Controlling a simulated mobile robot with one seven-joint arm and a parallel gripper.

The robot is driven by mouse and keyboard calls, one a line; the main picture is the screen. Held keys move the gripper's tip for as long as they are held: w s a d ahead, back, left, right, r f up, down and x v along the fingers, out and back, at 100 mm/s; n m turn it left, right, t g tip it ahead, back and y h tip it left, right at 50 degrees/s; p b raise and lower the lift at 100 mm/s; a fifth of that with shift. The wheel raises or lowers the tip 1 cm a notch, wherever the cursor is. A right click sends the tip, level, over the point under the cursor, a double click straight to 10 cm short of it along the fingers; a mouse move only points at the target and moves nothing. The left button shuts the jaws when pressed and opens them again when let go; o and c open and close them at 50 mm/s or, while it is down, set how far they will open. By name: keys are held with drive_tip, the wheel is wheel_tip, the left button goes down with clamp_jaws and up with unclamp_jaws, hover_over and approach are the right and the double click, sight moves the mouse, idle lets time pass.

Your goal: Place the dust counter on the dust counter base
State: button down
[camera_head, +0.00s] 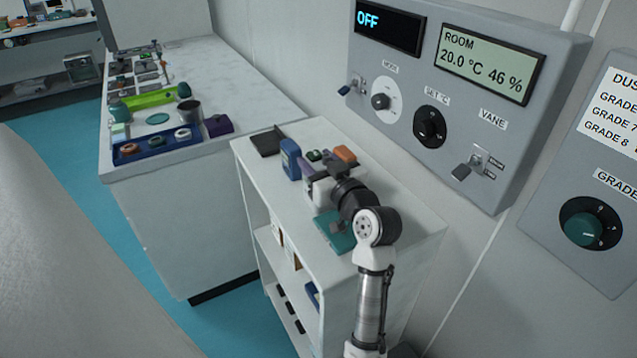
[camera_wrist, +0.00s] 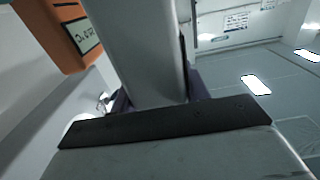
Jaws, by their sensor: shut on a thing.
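An orange device with a small display (camera_wrist: 75,35), which I take for the dust counter, shows at the upper left of the wrist view, against a pale grey finger. In the head view an orange block (camera_head: 345,153) shows just beyond my gripper (camera_head: 328,172), over the white cabinet's top. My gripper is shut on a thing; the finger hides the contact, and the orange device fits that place. I cannot tell for sure which thing is the dust counter base. A flat black piece (camera_head: 267,141) lies at the cabinet's far left corner, and a teal plate (camera_head: 333,232) lies beneath my arm.
A blue upright device (camera_head: 290,160) stands left of my gripper on the white cabinet (camera_head: 405,222). The wall panel (camera_head: 450,90) rises close behind. A longer bench (camera_head: 265,105) at left holds a blue tray (camera_head: 158,150), a metal cup (camera_head: 190,111) and several small items.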

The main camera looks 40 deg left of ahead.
drive_tip(key=shift+r, duration=0.2)
wheel_tip(320, 180, up, 20)
drive_tip(key=b, duration=0.2)
drive_tip(key=shift+f, duration=0.15)
idle(0.4)
